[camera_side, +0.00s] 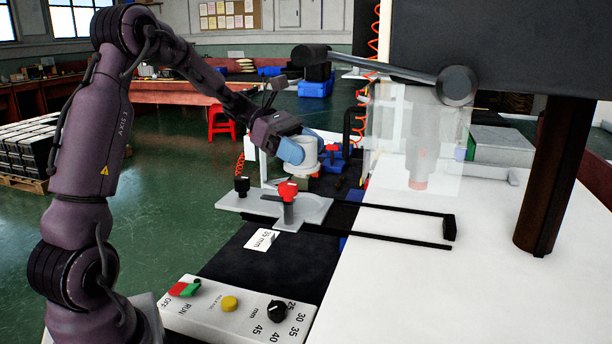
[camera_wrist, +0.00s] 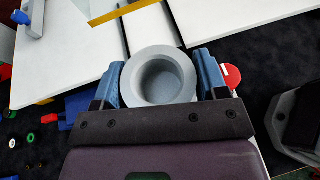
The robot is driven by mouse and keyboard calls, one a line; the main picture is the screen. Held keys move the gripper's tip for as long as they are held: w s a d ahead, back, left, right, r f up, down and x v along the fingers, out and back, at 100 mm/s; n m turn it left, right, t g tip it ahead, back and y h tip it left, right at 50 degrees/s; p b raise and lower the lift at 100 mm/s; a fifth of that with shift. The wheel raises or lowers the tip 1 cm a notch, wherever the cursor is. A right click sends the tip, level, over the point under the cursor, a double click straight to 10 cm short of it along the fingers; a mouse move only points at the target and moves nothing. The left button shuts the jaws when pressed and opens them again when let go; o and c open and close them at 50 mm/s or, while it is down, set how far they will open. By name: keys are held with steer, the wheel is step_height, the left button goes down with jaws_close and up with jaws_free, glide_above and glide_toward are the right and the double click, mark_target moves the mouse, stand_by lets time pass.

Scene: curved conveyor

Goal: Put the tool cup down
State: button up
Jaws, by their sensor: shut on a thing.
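My gripper (camera_side: 295,150) has blue fingers and is shut on the tool cup (camera_side: 305,155), a pale grey round cup, beyond the grey plate with knobs. In the wrist view the cup (camera_wrist: 186,80) sits between the two blue fingers of my gripper (camera_wrist: 160,78), its open mouth facing the camera and its inside looking empty. The cup's underside is hidden in the wrist view. I cannot tell whether it touches a surface below.
A grey plate (camera_side: 318,210) with a red knob (camera_side: 288,190) and a black knob (camera_side: 242,186) lies in front, with black rails running right. A clear guard (camera_side: 395,135) stands at right. A control panel (camera_side: 240,310) is nearest. The white tabletop (camera_side: 390,290) has free room.

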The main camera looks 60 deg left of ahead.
mark_target(315, 141)
steer(key=shift+r, duration=0.85)
steer(key=d, duration=0.2)
steer(key=d+r+n+t, duration=0.1)
steer(key=d, duration=0.1)
steer(key=s+d+t+y, duration=0.1)
steer(key=d, duration=0.1)
steer(key=shift+s+d+r+n, duration=0.1)
steer(key=shift+d+r+n, duration=0.2)
steer(key=shift+d+r, duration=0.05)
steer(key=s+d+m+g+h, duration=0.2)
steer(key=s+d+m+g, duration=0.3)
steer(key=d, duration=0.5)
steer(key=s+d+m+g+h, duration=0.1)
steer(key=s+d+m+g, duration=0.25)
steer(key=s+d, duration=0.5)
steer(key=s+d+m+g+y, duration=0.2)
steer(key=s+d+m+g, duration=0.4)
steer(key=s+g, duration=0.2)
steer(key=shift+m, duration=0.25)
steer(key=w+d+f, duration=0.8)
steer(key=d, duration=0.1)
steer(key=shift+w+f, duration=0.15)
steer(key=shift+w, duration=0.2)
steer(key=shift+w+d+f, duration=0.3)
steer(key=shift+f, duration=0.15)
steer(key=shift+w+d+f, duration=0.1)
steer(key=shift+f, duration=1.6)
